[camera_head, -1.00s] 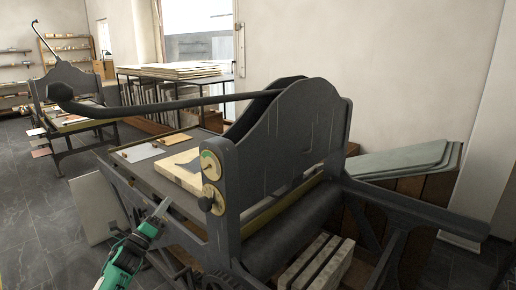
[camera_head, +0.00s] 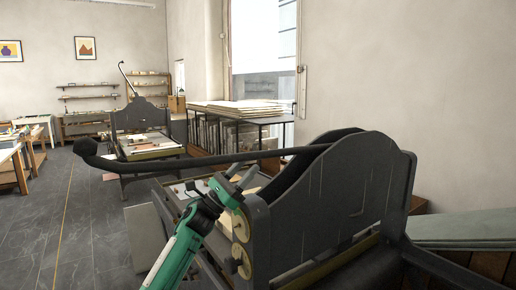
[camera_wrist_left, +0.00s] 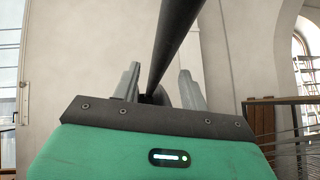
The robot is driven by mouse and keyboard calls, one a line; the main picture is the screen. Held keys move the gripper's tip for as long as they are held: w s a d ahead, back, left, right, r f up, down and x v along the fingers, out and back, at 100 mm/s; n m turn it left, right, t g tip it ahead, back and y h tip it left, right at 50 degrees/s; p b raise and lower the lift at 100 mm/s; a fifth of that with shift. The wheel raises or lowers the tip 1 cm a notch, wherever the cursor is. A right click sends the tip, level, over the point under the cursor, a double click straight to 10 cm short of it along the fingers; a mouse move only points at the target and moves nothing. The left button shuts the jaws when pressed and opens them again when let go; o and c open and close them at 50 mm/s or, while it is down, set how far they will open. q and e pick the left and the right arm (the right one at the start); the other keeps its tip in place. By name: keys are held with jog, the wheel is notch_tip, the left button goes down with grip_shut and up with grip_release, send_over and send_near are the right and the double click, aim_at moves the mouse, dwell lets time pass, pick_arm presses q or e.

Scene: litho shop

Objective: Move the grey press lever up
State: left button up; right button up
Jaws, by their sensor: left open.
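The press lever (camera_head: 215,158) is a long dark grey bar with a rounded knob (camera_head: 86,147) at its left end. It runs nearly level from the top of the near dark press (camera_head: 345,195). My left gripper (camera_head: 240,175), on a green wrist, is open just below the bar, near the press frame. In the left wrist view the lever (camera_wrist_left: 178,40) comes down from the top edge and its lower part lies in line with the gap between the open fingers (camera_wrist_left: 158,88). I cannot tell whether it touches them. My right gripper is not in view.
The press side plate with round brass dials (camera_head: 240,226) stands close to my left wrist. A second press (camera_head: 140,118) stands farther back. A rack with boards on top (camera_head: 240,107) is by the window. Grey slabs (camera_head: 465,228) lie at right. Open floor (camera_head: 90,230) is at left.

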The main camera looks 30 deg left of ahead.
aim_at(256, 155)
pick_arm(q)
jog(key=p+x, duration=0.1)
jog(key=x, duration=0.3)
jog(key=shift+r, duration=0.2)
jog(key=shift+w+d+r+p, duration=0.15)
jog(key=shift+w+d+p, duration=0.05)
jog(key=shift+w+p, duration=0.15)
jog(key=shift+s, duration=0.1)
grip_shut()
